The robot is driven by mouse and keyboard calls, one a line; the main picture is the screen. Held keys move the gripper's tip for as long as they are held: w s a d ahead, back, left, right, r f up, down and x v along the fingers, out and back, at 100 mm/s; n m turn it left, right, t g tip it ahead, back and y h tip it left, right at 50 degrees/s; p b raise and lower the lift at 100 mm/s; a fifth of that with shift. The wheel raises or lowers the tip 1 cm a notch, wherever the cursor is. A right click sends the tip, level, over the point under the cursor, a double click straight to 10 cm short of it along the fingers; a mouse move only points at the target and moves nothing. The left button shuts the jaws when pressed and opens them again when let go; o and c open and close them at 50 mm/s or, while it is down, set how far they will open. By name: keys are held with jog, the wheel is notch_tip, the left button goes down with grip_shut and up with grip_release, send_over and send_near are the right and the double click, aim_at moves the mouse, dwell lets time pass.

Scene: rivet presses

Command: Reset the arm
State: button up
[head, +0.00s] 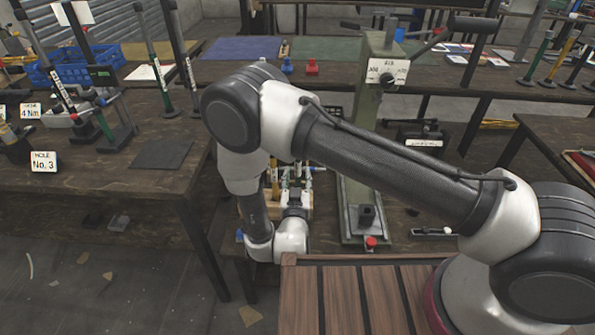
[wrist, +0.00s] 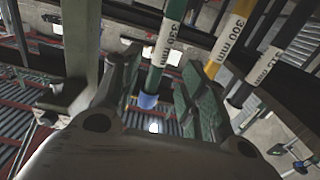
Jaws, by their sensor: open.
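My arm crosses the head view from the lower right and bends down near the middle. Its wrist end hangs low in front of the bench, left of the green press (head: 373,130). My gripper (wrist: 158,88) shows in the wrist view with its two fingers spread apart and nothing clamped between them. A green rod with a blue tip and a white mm label (wrist: 174,35) appears in the gap between the fingers or just beyond it; I cannot tell which. In the head view the fingers are mostly hidden or too small to make out.
A yellow rod (wrist: 238,30) and a dark rod (wrist: 258,72) stand right of the fingers. The left bench (head: 110,178) holds a blue crate (head: 75,66), upright tools and a "HOLE No. 3" sign (head: 43,161). Floor (head: 90,285) at lower left is mostly clear, with scraps.

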jog(key=shift+s+f, duration=0.1)
dwell(0.4)
jog(key=s+a+f+n+g+y, duration=0.1)
jog(key=s+f+n+g, duration=0.1)
jog(key=s+f+g, duration=0.35)
jog(key=s+a+f+n+g+y, duration=0.1)
jog(key=s+f+g, duration=0.2)
jog(key=f+g, duration=0.45)
jog(key=s+d+r+n+g, duration=0.15)
jog(key=d+r, duration=0.25)
jog(key=r, duration=0.4)
jog(key=s+d+r+g, duration=0.2)
jog(key=d+r+g, duration=0.15)
jog(key=r, duration=0.45)
jog(key=s+d+r+n+g, duration=0.15)
jog(key=d+r, duration=0.25)
jog(key=r, duration=0.5)
jog(key=s+d+r+m+t, duration=0.2)
jog(key=s+d+r, duration=0.3)
jog(key=d+r, duration=0.7)
jog(key=s+d+r+m+t+h, duration=0.1)
jog(key=s+d+r+m+t, duration=0.2)
jog(key=d+r, duration=1)
jog(key=s+d+t, duration=0.1)
jog(key=s+d, duration=0.1)
jog(key=shift+d+r+m, duration=0.2)
jog(key=shift+d+m, duration=0.1)
jog(key=shift+d, duration=0.1)
